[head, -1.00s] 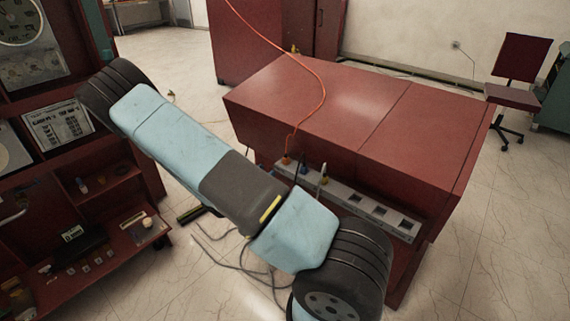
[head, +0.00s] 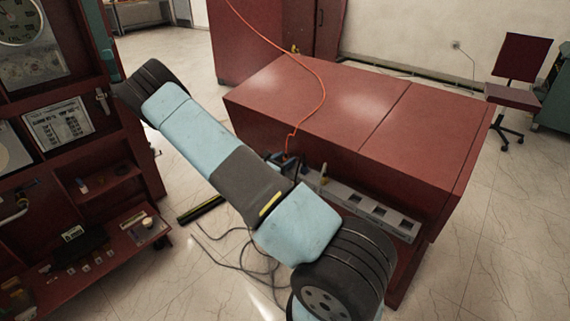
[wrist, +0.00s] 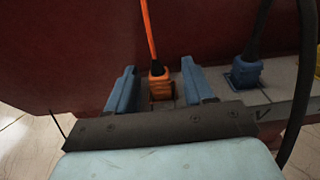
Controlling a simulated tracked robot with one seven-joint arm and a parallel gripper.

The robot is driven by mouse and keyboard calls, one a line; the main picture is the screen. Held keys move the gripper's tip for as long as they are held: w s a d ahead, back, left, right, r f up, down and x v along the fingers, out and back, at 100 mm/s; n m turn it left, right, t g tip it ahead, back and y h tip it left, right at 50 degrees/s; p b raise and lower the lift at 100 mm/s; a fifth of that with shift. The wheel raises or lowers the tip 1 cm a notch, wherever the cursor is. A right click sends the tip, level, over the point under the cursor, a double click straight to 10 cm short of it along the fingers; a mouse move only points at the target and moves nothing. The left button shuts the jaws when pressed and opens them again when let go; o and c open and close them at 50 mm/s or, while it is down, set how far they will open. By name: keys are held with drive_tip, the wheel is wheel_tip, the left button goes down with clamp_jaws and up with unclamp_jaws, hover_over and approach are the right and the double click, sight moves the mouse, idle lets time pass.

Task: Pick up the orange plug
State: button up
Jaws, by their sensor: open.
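The orange plug (wrist: 160,87) sits in the grey socket strip on the side of the red cabinet, with its orange cable (wrist: 148,30) rising from it. My gripper (wrist: 159,84) is open, with one blue finger on each side of the plug. I cannot tell whether either finger touches it. In the head view, my gripper (head: 284,158) is partly visible at the left end of the strip, where the orange cable (head: 308,107) comes down. The plug itself is mostly hidden there by my arm and gripper.
A blue plug (wrist: 244,71) with a black cable stands right of my right finger, and a yellow plug (wrist: 318,66) is at the right edge. The socket strip (head: 365,203) runs along the red cabinet (head: 380,95). A red shelf unit (head: 100,185) stands at left.

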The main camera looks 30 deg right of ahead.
drive_tip(key=shift+w+d, duration=0.15)
drive_tip(key=shift+d, duration=0.3)
drive_tip(key=shift+c, duration=0.3)
clamp_jaws()
